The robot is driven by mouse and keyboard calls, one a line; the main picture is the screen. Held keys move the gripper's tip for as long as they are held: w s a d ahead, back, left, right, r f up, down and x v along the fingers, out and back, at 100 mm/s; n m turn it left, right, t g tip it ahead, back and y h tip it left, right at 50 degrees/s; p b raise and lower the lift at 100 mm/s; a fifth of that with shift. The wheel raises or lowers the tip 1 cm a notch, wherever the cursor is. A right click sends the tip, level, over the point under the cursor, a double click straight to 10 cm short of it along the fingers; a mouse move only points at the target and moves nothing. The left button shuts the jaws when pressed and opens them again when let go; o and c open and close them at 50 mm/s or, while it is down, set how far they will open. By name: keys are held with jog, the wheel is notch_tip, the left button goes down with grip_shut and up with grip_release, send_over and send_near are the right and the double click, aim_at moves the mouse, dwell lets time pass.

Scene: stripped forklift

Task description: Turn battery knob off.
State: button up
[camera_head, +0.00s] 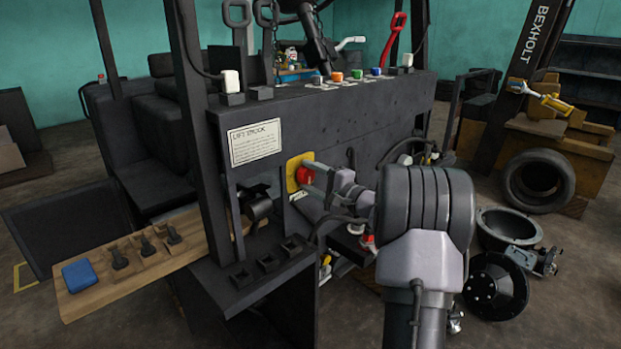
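My gripper (311,179) reaches in from the right, in front of the panel. Its two grey fingers are spread, one above and one below the knob in the picture. A gap shows between the lower finger and the knob; whether the upper finger touches it I cannot tell. The right side of the knob is partly hidden by the upper finger.
A dark upright post (199,130) stands left of the label. A wooden board (130,285) with a blue block and small dark parts juts out at lower left. Cables (335,222) hang below my gripper. A tyre (539,181) and round metal parts lie at right.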

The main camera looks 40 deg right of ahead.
jog(key=shift+o, duration=1.2)
jog(key=s+d+p, duration=0.1)
jog(key=s+p, duration=0.2)
jog(key=s, duration=1.4)
jog(key=shift+s+d, duration=0.2)
jog(key=w+a+r+n+g+y, duration=0.1)
jog(key=w+a+n+g+y, duration=0.15)
jog(key=a, duration=0.55)
jog(key=w+a+r+n+g+y, duration=0.1)
jog(key=a+n+g+y, duration=0.15)
jog(key=a, duration=0.55)
jog(key=s+a+n+g+y, duration=0.1)
jog(key=s+a+n+g, duration=0.15)
jog(key=a, duration=0.65)
jog(key=s+a+n+g+y, duration=0.1)
jog(key=s+a+g, duration=0.2)
jog(key=a, duration=0.6)
jog(key=s+a+f+n+g+h, duration=0.1)
jog(key=s+a+n+h, duration=0.2)
jog(key=s, duration=0.4)
jog(key=s+a+f+n+h, duration=0.1)
jog(key=s+a+n+h, duration=0.2)
jog(key=s, duration=0.4)
jog(key=shift+a+f+g, duration=0.3)
jog(key=shift+a+g, duration=0.05)
jog(key=shift+a, duration=0.35)
